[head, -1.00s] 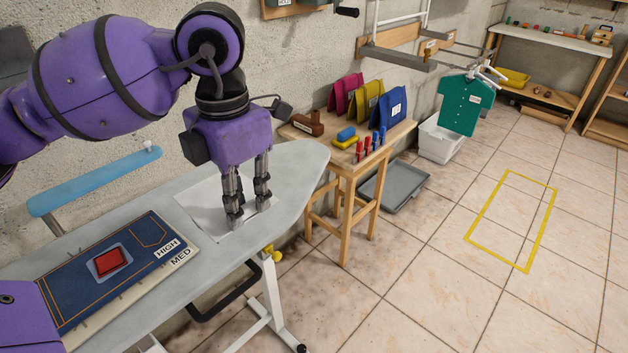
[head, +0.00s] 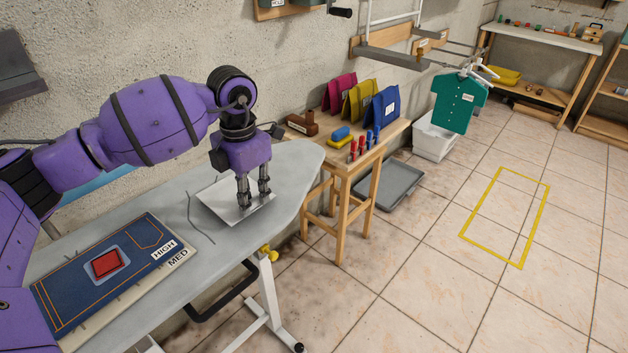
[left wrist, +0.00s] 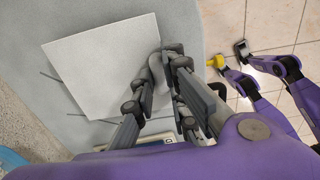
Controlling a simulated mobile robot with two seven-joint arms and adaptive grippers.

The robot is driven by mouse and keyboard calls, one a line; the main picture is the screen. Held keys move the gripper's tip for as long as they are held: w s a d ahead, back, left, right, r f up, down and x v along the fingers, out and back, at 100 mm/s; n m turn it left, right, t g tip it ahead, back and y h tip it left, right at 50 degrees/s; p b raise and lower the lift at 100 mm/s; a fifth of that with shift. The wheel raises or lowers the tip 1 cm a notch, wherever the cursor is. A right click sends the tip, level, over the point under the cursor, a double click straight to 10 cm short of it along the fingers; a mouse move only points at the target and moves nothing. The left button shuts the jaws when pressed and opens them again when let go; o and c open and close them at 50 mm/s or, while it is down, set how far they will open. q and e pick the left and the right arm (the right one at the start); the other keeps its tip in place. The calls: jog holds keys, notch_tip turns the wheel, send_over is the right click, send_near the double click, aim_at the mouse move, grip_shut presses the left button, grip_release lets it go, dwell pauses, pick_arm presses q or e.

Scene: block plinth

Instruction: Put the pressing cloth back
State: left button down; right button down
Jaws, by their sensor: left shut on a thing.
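The pressing cloth (head: 218,203) is a thin white sheet at the pointed half of the grey ironing board (head: 292,180). It also shows in the left wrist view (left wrist: 98,66) as a flat, pale square. My left gripper (head: 254,203) points down and is shut on the cloth near its right edge; in the left wrist view its fingers (left wrist: 168,58) cover that edge. I cannot tell whether the cloth touches the board or hangs just above it. My right gripper is not in view.
A blue panel (head: 75,285) with a red patch (head: 106,263) lies on the board's near left part. A wooden stool (head: 349,165) with pouches and clips stands past the tip. The floor at right is clear.

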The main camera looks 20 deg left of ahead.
pick_arm(q)
notch_tip(320, 180, down, 2)
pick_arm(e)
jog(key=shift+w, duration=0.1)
pick_arm(q)
jog(key=shift+f, duration=0.15)
jog(key=c, duration=2)
grip_release()
jog(key=shift+o, duration=1.2)
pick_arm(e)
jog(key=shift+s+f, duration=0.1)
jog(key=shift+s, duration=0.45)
